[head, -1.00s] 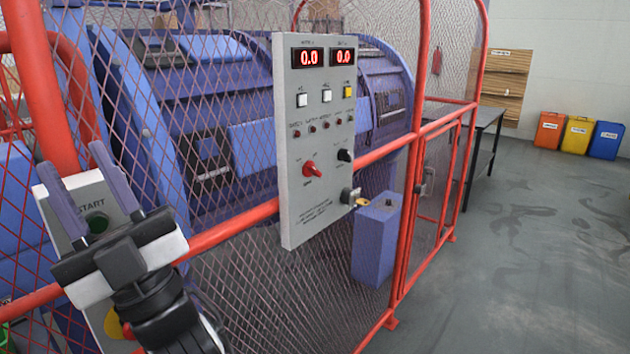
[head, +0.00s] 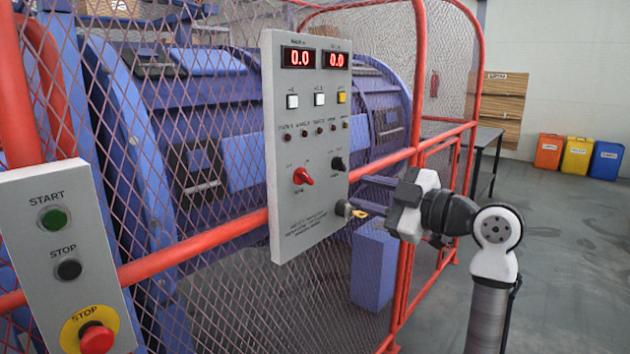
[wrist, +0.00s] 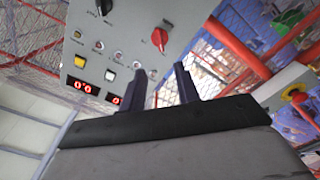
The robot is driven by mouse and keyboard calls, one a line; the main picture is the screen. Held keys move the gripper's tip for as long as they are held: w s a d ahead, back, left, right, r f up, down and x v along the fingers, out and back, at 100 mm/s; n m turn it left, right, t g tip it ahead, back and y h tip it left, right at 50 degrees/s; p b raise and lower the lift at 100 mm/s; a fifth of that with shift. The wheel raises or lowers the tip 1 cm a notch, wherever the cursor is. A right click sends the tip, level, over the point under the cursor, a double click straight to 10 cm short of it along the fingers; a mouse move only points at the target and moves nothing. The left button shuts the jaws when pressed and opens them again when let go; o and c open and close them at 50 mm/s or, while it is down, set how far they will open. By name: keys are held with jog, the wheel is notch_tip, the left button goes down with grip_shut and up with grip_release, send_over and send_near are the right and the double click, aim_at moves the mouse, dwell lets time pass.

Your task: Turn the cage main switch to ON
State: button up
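The grey control panel (head: 310,225) hangs on the red cage frame. It carries a red rotary switch (head: 303,176), its handle slanting, and a black knob (head: 338,163) to its right. The labels are too small to read, so I cannot confirm which is the cage main switch. My gripper (head: 368,194) is to the right of the panel, fingers apart, pointing left, holding nothing. In the wrist view the open fingers (wrist: 161,82) show before the panel, with the red switch (wrist: 159,40) and black knob (wrist: 103,7) beyond; neither is gripped.
A key (head: 349,210) sticks out at the panel's lower right edge, close to my lower finger. A grey START/STOP box (head: 38,240) stands at left. Red rails (head: 190,247) and mesh enclose the blue machine. The floor (head: 570,260) at right is clear.

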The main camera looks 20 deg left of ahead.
aim_at(308, 178)
jog(key=p+x, duration=0.3)
jog(key=x, duration=0.9)
jog(key=shift+a, duration=0.15)
grip_shut()
